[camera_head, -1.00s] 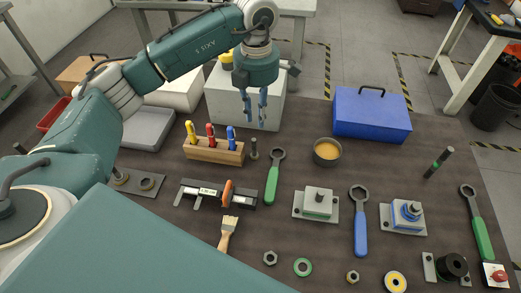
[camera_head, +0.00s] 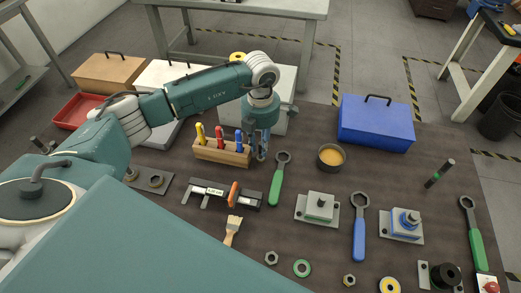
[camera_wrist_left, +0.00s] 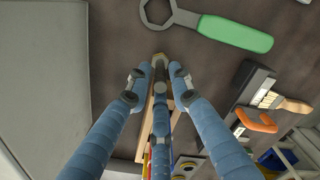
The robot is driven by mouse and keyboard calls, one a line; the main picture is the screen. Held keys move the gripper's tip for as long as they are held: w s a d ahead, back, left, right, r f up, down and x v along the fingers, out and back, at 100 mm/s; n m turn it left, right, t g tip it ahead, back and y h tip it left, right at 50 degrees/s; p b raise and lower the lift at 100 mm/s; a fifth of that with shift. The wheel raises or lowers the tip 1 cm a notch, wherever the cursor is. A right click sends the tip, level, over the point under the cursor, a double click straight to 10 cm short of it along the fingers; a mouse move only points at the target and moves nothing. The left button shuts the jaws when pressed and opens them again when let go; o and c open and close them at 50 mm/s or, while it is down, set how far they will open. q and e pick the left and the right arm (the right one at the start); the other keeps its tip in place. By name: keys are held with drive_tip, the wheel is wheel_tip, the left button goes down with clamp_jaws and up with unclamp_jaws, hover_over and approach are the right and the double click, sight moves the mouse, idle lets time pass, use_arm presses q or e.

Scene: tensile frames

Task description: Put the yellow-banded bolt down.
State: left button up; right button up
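My left gripper (camera_head: 261,152) is low at the right end of the wooden screwdriver block (camera_head: 222,157). The upright bolt beside the block is now mostly hidden behind the fingers in the head view. In the left wrist view a small tan tip shows at the far ends of the fingers (camera_wrist_left: 157,75), between the outer two. I cannot tell whether they touch it. No yellow band is visible on any bolt. My right gripper is out of view.
A green-handled wrench (camera_head: 277,183) lies just right of the gripper, with a bowl (camera_head: 331,157) beyond it. The caliper-like tool (camera_head: 223,195) and brush (camera_head: 232,229) lie in front. A blue toolbox (camera_head: 376,124) stands behind. Bare table lies between the bowl and the green-banded bolt.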

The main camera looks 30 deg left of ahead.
use_arm(q)
drive_tip(key=shift+f, duration=0.2)
drive_tip(key=c, duration=0.4)
drive_tip(key=shift+r, duration=0.1)
clamp_jaws()
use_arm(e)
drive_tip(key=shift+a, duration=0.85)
